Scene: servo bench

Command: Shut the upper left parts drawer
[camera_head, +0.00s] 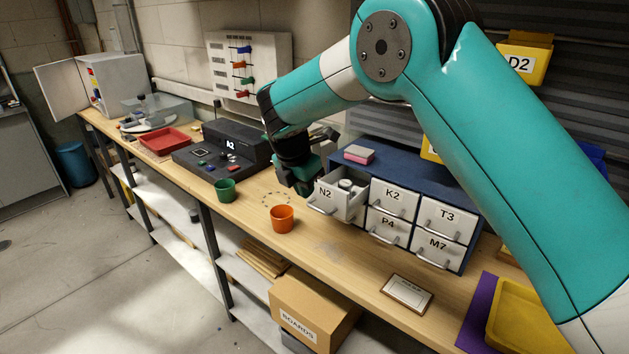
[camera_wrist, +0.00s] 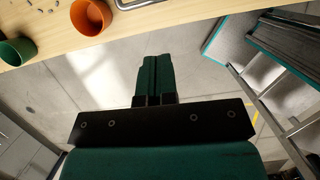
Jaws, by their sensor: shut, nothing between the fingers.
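The upper left parts drawer (camera_head: 325,198), labelled N2, stands pulled out of the blue drawer cabinet (camera_head: 411,164), with a small round item (camera_head: 346,184) inside. My gripper (camera_head: 305,188) is shut and empty, just left of the open drawer in the head view. I cannot tell whether it touches the drawer. In the wrist view, my shut fingers (camera_wrist: 153,80) show with nothing between them.
An orange cup (camera_head: 282,219) stands on the bench in front of the drawer, and a green cup (camera_head: 225,190) farther left. The drawers K2 (camera_head: 393,195), T3 (camera_head: 445,218), P4 (camera_head: 387,226) and M7 (camera_head: 435,246) look closed. A pink block (camera_head: 359,154) lies on the cabinet.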

